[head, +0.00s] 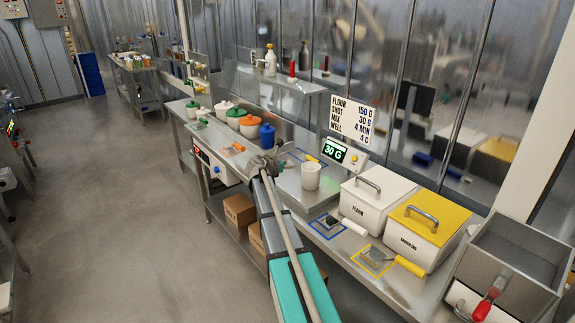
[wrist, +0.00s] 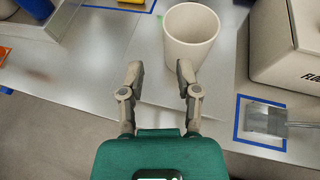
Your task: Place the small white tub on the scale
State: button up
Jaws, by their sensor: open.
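The small white tub (head: 311,176) is open-topped and upright on the steel counter area in front of the scale's display (head: 333,151), which reads 30 G. A flat plate (wrist: 150,92) shows under the tub in the wrist view; I cannot tell for sure that it is the scale's pan. My gripper (wrist: 160,72) is open, with nothing between its fingers. The tub (wrist: 191,38) stands just beyond the fingertips, a little to the right, with its base close to the right fingertip; I cannot tell if they touch.
A white flour bin (head: 373,207) and a yellow-lidded bin (head: 422,232) stand right of the tub. Scrapers lie in blue and yellow outlines before them. Lidded pots and a blue container (head: 267,136) stand to the left. A sign (head: 351,120) stands behind.

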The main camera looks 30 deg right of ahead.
dwell(0.6)
jog(key=s+a+f+m+g+y, duration=0.1)
jog(key=s+a+f+m+y, duration=0.2)
jog(key=s+a+m, duration=0.4)
jog(key=s+a+f+m+g+y, duration=0.2)
jog(key=s+a+f+m+y, duration=0.2)
jog(key=s+a+m, duration=0.3)
jog(key=s+a+f+m+g+y, duration=0.1)
jog(key=s+a+f+m+y, duration=0.3)
jog(key=s+a+m, duration=0.4)
jog(key=s+a, duration=0.3)
jog(key=a, duration=0.6)
jog(key=s+a+y, duration=0.1)
jog(key=s+a, duration=0.3)
jog(key=a, duration=0.5)
jog(key=shift+a+f+g+y, duration=0.25)
jog(key=shift+g+y, duration=0.05)
